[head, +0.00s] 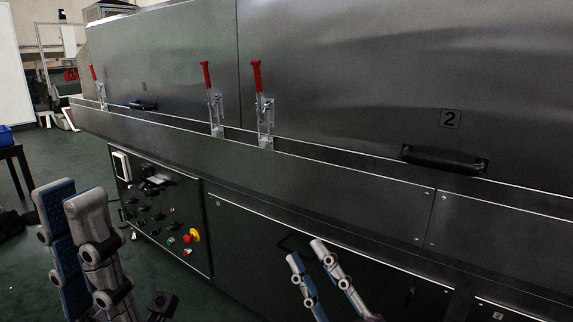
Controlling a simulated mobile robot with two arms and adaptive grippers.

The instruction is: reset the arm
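My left gripper (72,205) is at the lower left, in front of the dryer and left of its control panel. Its fingers point up and appear close together; whether they are open or shut is unclear. My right gripper (304,252) is at the lower middle, in front of the dark lower panel. Its two fingertips stand a little apart, with nothing seen between them. Both grippers show well below the dryer's ledge. The arm links behind them are mostly out of view.
The metal tunnel dryer (330,75) fills most of the view. Red-handled toggle clamps (257,78) stand along its ledge, with a black handle (445,160) at right. The control panel (160,215) has knobs and a red button. A dark table (12,150) stands far left; green floor is open.

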